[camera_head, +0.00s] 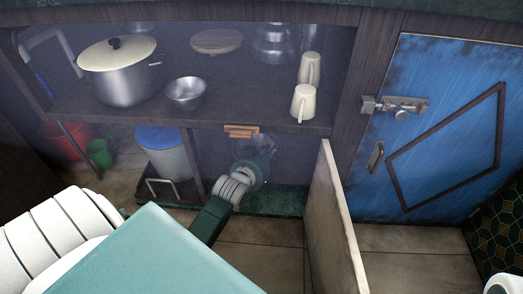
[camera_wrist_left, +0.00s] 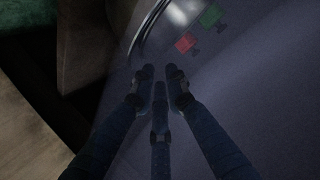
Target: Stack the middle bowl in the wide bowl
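A small metal bowl (camera_head: 186,93) stands upright on the upper shelf, right of a pot. Another bowl-like, see-through or shiny round thing (camera_head: 242,146) shows dimly in the lower compartment, partly hidden by my left gripper (camera_head: 264,160). I cannot tell which bowl is the middle one or the wide one. My left gripper reaches into the lower compartment at this round thing. In the left wrist view its dark fingers (camera_wrist_left: 157,88) are apart, with nothing seen between them. A shiny curved metal rim (camera_wrist_left: 176,14) lies just beyond the fingertips. My right gripper is not in view.
The upper shelf holds a lidded pot (camera_head: 125,80), a round wooden board (camera_head: 216,41), stacked glassy vessels (camera_head: 273,45) and two cream mugs (camera_head: 303,103). A blue-lidded bin (camera_head: 163,150) stands below. An open door panel (camera_head: 328,210) juts out right of my left arm.

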